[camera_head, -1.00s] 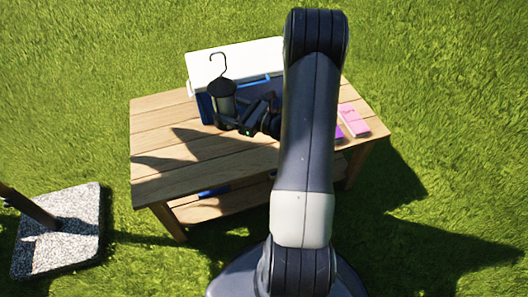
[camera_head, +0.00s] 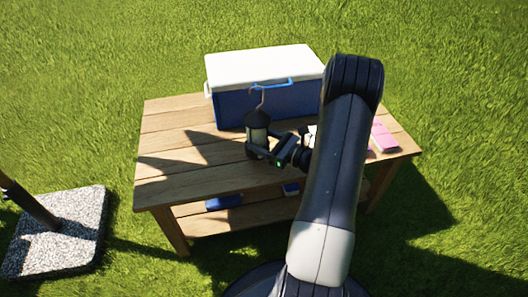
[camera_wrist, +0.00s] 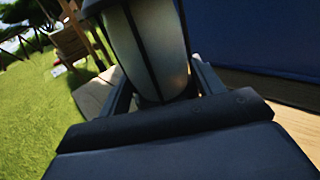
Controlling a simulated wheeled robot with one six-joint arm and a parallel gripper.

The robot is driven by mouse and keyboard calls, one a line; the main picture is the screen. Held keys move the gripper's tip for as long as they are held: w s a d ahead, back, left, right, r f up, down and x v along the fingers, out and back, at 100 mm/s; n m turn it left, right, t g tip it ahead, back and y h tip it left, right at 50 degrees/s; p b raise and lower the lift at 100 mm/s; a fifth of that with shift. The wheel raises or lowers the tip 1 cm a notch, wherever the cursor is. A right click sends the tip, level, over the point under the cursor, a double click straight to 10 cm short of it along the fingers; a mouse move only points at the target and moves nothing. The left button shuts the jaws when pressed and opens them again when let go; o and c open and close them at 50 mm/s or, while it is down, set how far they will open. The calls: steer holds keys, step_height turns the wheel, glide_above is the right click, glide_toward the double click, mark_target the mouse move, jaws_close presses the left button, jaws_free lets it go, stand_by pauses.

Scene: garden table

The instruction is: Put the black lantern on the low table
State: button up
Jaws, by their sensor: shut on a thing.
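The black lantern (camera_head: 257,137) has a pale glass body and a wire hook on top. It is upright over the wooden table (camera_head: 170,150), in front of the cooler. My gripper (camera_head: 263,152) comes from the right and is shut on the lantern's lower body. In the wrist view the lantern's glass and dark bars (camera_wrist: 150,45) stand between my fingers (camera_wrist: 165,95). I cannot tell whether its base touches the tabletop. I cannot tell whether this wooden table is the low table.
A blue cooler (camera_head: 232,108) with a white lid stands at the table's back. A pink box (camera_head: 384,137) lies at the right. The table's left part is clear. Blue items (camera_head: 224,201) lie on the lower shelf. A stone base with a pole (camera_head: 60,235) stands on the grass at left.

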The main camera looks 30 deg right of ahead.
steer(key=shift+f+b, duration=0.65)
steer(key=shift+f, duration=1.15)
steer(key=shift+f, duration=0.2)
steer(key=o, duration=1.3)
steer(key=shift+r, duration=0.25)
steer(key=p+v, duration=0.3)
steer(key=v, duration=0.9)
